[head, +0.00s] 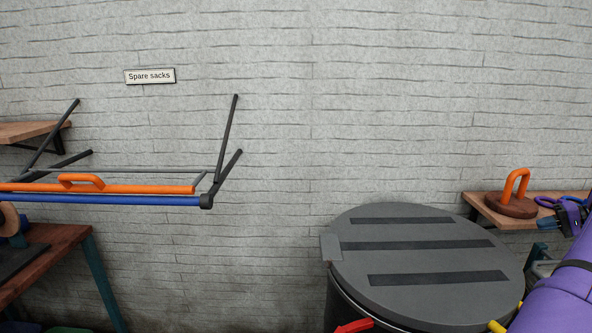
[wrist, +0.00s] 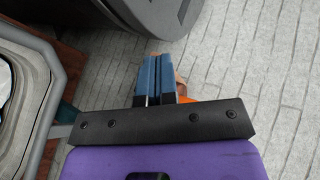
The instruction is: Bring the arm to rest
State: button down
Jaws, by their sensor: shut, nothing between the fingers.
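My gripper (wrist: 158,78) shows in the wrist view as two blue fingers side by side, shut with nothing between them. My purple arm (head: 560,295) reaches in at the lower right edge of the head view. Part of an orange and brown thing shows behind the fingers in the wrist view, partly hidden by them. I cannot tell from these frames how far the gripper is from it.
A dark round bin with a grey lid (head: 375,258) stands by the wall. A wooden shelf (head: 550,222) at right bears an orange handle on a brown base (head: 516,192). An orange and blue barred frame (head: 130,189) is at left, below a "Spare sacks" sign (head: 150,76).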

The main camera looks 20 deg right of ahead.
jog(key=w+a+r+n+g+h, duration=0.15)
jog(key=w+a+r+g, duration=0.25)
jog(key=w+a+r, duration=1.2)
jog(key=w+a+r+n+g+h, duration=0.1)
jog(key=a+r, duration=0.5)
jog(key=a, duration=0.5)
jog(key=w+a+r+n+g+h, duration=0.15)
jog(key=a+r, duration=0.45)
jog(key=a, duration=0.6)
jog(key=s+a+r+n+h, duration=0.15)
jog(key=s+a, duration=0.35)
jog(key=a, duration=0.6)
jog(key=s+a+r+n+h, duration=0.1)
jog(key=s+a+r, duration=0.3)
jog(key=a, duration=0.6)
jog(key=s+a+f+n+t+h, duration=0.1)
jog(key=s+a+f, duration=0.2)
jog(key=s, duration=0.6)
jog(key=s+a+f+n+t, duration=0.1)
jog(key=s+a+f+n, duration=0.1)
jog(key=s+a, duration=0.6)
jog(key=shift+s+f+h, duration=0.35)
jog(key=shift+s+f, duration=0.2)
jog(key=shift+s, duration=0.05)
